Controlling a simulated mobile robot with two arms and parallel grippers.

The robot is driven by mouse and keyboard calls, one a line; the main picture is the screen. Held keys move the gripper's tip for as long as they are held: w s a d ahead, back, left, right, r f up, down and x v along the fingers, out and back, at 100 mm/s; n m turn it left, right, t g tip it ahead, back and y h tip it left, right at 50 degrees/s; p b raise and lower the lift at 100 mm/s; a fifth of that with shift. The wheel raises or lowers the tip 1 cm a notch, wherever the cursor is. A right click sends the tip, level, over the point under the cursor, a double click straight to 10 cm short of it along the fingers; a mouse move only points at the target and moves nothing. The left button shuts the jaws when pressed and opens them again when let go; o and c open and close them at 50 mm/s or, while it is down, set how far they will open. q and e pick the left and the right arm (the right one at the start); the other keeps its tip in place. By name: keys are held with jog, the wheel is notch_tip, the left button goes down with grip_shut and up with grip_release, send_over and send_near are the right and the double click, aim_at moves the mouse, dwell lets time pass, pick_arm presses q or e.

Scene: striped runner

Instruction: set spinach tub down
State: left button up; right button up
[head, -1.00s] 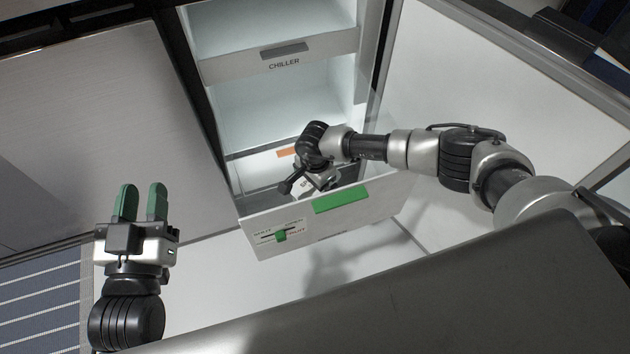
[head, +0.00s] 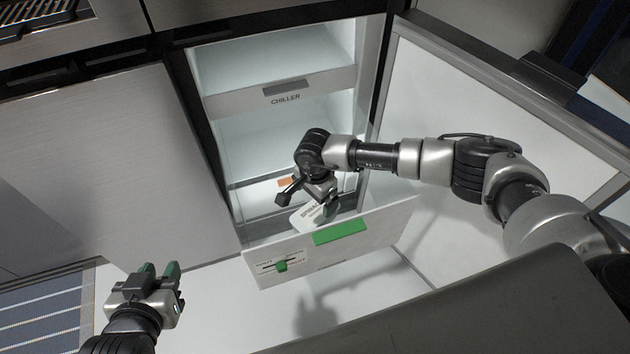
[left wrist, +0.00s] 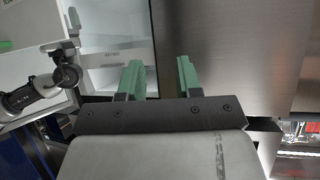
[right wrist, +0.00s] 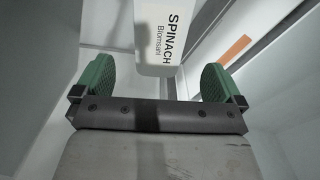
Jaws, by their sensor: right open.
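The spinach tub (head: 307,218) is white with a black SPINACH label and sits inside the pulled-out lower drawer (head: 385,225) of the fridge. My right gripper (head: 325,204) reaches down into the drawer beside it. In the right wrist view the tub (right wrist: 160,38) lies just ahead of the spread green fingertips, apart from both. My right gripper is open and empty; the tub's underside is hidden. My left gripper (head: 160,270) is open and empty, well left of the drawer; its spread fingers also show in the left wrist view (left wrist: 160,75).
The drawer front carries a green handle (head: 340,232) and a green slider (head: 282,266). A shelf marked CHILLER (head: 285,98) is above. The open fridge door (head: 490,110) stands at the right, near my right arm. An orange label (head: 284,182) is behind the tub.

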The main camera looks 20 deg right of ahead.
aim_at(315, 212)
pick_arm(q)
jog(key=s+f+g, duration=0.1)
jog(key=s+a+f+g, duration=0.1)
jog(key=s+g, duration=0.1)
jog(key=shift+a+f+y+p, duration=0.15)
jog(key=shift+f+y+p, duration=0.1)
jog(key=shift+y+p, duration=0.15)
pick_arm(e)
notch_tip(315, 212, up, 4)
jog(key=shift+r, duration=0.1)
